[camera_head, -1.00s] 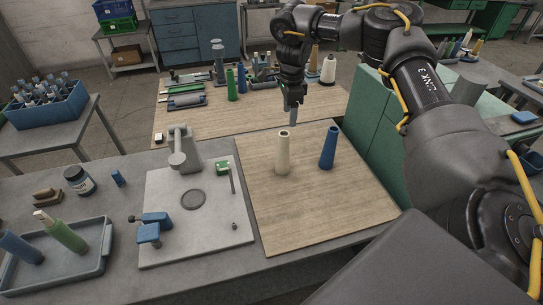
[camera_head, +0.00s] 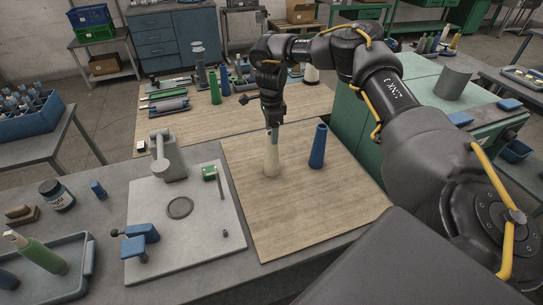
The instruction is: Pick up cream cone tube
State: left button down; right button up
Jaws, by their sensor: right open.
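The cream cone tube (camera_head: 271,160) stands upright on the wooden board (camera_head: 300,215) in the middle of the camera_head view. My right gripper (camera_head: 272,131) points down right at the top of the tube, and its fingers overlap the tube's upper end in the picture. The gripper is open. The top rim of the tube is hidden by the fingers. A blue cone tube (camera_head: 318,146) stands upright just to the right, apart from the gripper. My left gripper is not in view.
A grey plate with a winder fixture (camera_head: 168,160) and a blue clamp (camera_head: 138,242) lies left of the board. A grey tray (camera_head: 85,262) with a green cone (camera_head: 42,255) is at lower left. The board's front is clear.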

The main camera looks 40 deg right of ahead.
aim_at(272, 154)
jog(key=shift+s+f, duration=0.1)
jog(key=shift+s, duration=0.1)
jog(key=f+p, duration=0.1)
jog(key=f, duration=0.1)
jog(key=f+p, duration=0.1)
jog(key=f, duration=0.1)
jog(key=shift+d+f, duration=0.2)
jog(key=shift+f, duration=0.3)
jog(key=c, duration=1.1)
